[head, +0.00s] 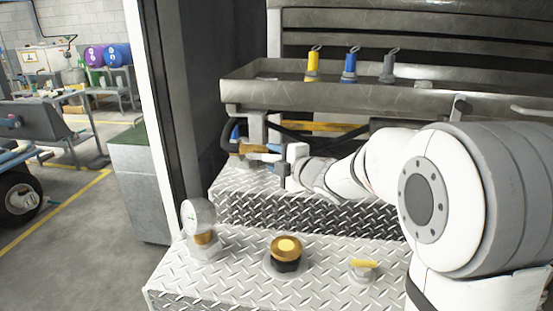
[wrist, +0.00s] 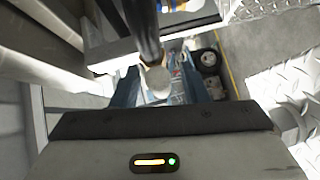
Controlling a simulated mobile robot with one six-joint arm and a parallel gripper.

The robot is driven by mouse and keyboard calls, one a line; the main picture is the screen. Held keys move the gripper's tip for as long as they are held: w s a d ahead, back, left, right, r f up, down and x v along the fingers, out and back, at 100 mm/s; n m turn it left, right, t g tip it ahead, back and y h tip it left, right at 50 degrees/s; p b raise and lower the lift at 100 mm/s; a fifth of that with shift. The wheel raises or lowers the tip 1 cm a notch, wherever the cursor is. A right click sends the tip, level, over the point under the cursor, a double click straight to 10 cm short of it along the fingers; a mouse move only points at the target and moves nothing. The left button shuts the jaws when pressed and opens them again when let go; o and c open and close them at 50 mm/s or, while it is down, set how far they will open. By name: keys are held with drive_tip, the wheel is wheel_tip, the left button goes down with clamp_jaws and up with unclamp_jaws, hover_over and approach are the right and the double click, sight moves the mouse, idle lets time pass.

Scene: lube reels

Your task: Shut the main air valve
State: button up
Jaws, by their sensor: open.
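My gripper (head: 262,150) reaches left under the front of the metal tray, beside its left support. In the wrist view, its blue fingers (wrist: 160,90) are apart. A dark rod with a pale rounded end (wrist: 158,82) shows between them in the picture; I cannot tell if it touches them. In the head view, a brass-coloured piece (head: 250,148) shows at the fingertips, partly hidden by them. A small fitting with a yellow handle (head: 364,265) stands on the lower tread-plate step. No label shows which part is the main air valve.
A pressure gauge (head: 198,218) and a brass-capped fitting (head: 286,250) stand on the lower step (head: 230,280). Above my gripper is the metal tray (head: 340,95) with yellow, blue and grey nozzles. A dark wall panel (head: 190,90) is at left. Open workshop floor lies beyond.

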drive_tip(key=shift+c, duration=0.2)
clamp_jaws()
drive_tip(key=shift+f+b, duration=0.25)
drive_tip(key=shift+b, duration=0.15)
